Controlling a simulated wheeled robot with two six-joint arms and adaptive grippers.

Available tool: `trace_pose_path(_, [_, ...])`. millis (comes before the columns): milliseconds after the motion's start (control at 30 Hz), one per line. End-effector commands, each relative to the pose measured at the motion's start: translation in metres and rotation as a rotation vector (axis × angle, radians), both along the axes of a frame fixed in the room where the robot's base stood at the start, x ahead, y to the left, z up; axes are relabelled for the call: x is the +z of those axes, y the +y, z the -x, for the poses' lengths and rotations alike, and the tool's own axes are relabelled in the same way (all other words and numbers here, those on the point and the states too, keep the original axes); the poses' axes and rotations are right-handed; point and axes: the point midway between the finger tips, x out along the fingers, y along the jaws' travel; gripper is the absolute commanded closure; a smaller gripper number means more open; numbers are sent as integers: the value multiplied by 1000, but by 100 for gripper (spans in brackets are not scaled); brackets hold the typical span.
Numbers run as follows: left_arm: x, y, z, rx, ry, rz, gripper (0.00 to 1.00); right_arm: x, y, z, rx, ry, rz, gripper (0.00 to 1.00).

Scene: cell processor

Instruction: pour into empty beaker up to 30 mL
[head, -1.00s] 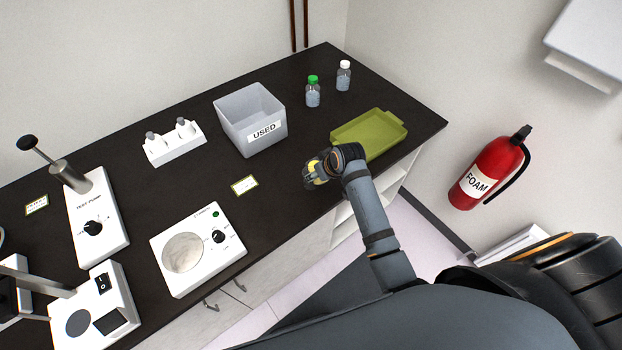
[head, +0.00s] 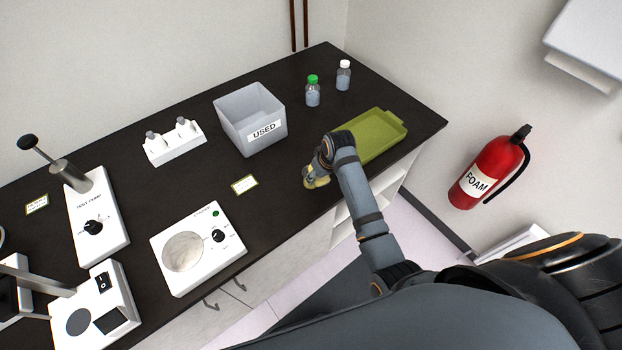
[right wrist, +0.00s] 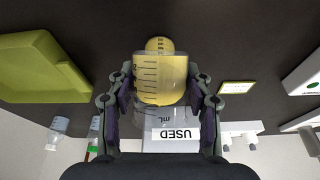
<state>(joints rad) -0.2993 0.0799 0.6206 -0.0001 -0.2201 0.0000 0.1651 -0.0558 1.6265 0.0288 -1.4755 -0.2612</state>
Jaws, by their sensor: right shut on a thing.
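My right gripper (head: 316,168) is over the front edge area of the dark bench, left of the green tray. In the right wrist view its fingers (right wrist: 162,98) are shut around a clear beaker (right wrist: 165,118) with "mL" and scale marks. Yellow liquid (right wrist: 160,78) shows at the beaker's far part. A smaller rounded yellow patch (right wrist: 158,45) shows just beyond it; I cannot tell if it belongs to a second beaker. In the head view, yellow (head: 316,184) shows below the gripper, and the arm hides most of the glass. My left gripper is not in view.
The green tray (head: 395,122) looks empty where visible. A bin marked USED (head: 232,122) stands behind, with a green-capped bottle (head: 313,93) and a white-capped bottle (head: 343,77). A small label card (head: 244,185) and a white stirrer-like device (head: 198,248) are left.

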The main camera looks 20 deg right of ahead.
Motion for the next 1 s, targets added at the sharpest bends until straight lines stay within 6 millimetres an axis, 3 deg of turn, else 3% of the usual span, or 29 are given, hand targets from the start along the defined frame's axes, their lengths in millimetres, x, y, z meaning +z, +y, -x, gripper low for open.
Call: trace_pose_path(1000, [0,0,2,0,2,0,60,-1,0,0,0,68,18,100])
